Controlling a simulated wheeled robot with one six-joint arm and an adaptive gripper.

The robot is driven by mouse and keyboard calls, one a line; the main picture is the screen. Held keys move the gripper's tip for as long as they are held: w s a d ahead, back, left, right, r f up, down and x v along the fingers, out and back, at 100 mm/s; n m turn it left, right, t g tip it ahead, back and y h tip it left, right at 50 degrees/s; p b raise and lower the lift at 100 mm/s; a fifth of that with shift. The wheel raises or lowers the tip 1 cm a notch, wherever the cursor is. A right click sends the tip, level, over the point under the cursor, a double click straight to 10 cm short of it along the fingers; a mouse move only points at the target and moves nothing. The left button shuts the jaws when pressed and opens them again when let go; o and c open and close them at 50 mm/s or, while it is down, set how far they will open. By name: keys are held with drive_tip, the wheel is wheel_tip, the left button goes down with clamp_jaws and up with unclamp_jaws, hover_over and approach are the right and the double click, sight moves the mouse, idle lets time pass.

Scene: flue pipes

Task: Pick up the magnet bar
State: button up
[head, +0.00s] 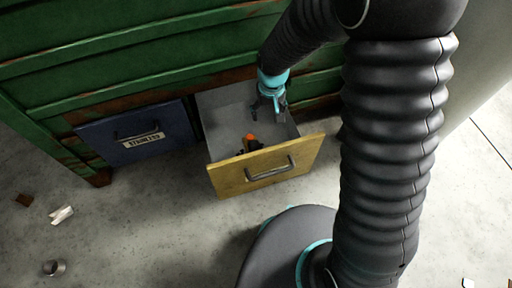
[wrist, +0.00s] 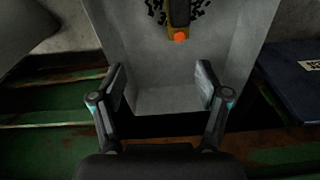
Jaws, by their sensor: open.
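The magnet bar (head: 250,141) lies inside the open, yellow-fronted drawer (head: 224,178), close behind its front panel. It has an orange end and dark parts; the panel partly hides it in the head view. In the wrist view the magnet bar (wrist: 179,17) shows at the top edge, cut off by the frame, with its orange end toward me and dark bits around it. My gripper (head: 269,113) is open and empty over the rear right part of the drawer, apart from the bar. In the wrist view its two fingers (wrist: 160,78) stand wide apart.
A closed blue drawer (head: 115,147) with a label is left of the open one, in a rusty green cabinet (head: 130,45). The drawer's grey side walls stand close around my gripper. A metal ring (head: 53,267) and a pale scrap (head: 62,215) lie on the concrete floor.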

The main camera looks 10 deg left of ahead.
hover_over(255, 146)
wheel_tip(255, 146, down, 8)
drive_tip(key=shift+n+g, duration=0.3)
drive_tip(key=shift+n, duration=0.2)
drive_tip(key=f, duration=0.8)
drive_tip(key=shift+w+a+f+b, duration=0.2)
drive_tip(key=shift+a+f+b, duration=0.1)
drive_tip(key=shift+f, duration=0.1)
drive_tip(key=shift+s+d+f, duration=0.1)
drive_tip(key=shift+d+f, duration=0.05)
drive_tip(key=shift+f, duration=1.2)
drive_tip(key=shift+d+f, duration=0.1)
drive_tip(key=shift+f, duration=1.2)
clamp_jaws()
